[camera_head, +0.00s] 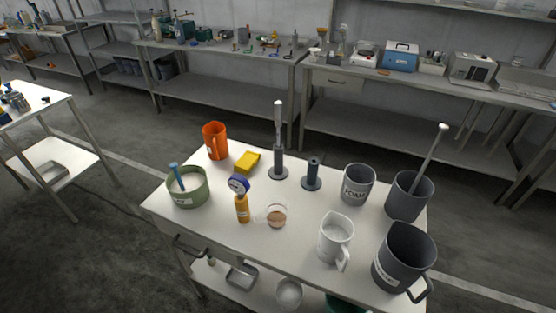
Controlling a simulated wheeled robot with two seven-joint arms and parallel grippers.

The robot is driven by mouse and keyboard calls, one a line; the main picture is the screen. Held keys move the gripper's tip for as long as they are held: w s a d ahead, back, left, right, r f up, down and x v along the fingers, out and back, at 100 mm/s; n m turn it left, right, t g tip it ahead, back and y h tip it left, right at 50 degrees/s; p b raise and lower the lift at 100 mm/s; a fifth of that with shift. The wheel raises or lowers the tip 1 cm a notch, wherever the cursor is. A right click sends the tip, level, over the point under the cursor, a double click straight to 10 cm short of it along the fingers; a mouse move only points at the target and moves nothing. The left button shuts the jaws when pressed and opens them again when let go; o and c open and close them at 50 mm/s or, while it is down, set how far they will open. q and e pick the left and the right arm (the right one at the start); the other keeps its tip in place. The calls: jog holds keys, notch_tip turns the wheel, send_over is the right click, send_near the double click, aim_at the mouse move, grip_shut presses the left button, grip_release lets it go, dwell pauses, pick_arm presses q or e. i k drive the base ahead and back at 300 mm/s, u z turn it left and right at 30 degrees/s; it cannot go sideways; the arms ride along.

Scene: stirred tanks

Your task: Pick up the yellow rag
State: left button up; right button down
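The yellow rag (247,162) lies as a small folded block on the white table (290,244), toward its back left. It sits between the orange jug (215,141) and the grey stand with a white-handled tool (279,150). The blue round-topped item (238,184) is just in front of it. Nothing covers the rag. Neither of my grippers shows in the head view.
A green pot (187,188), an amber bottle (242,209), a glass dish (276,215), a white jug (335,239) and grey buckets (404,257) stand on the table. Shelving with equipment lines the back wall. The floor between is clear.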

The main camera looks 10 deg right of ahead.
aim_at(248, 161)
jog(key=u, duration=2)
jog(key=i, duration=3)
jog(key=z, duration=3.05)
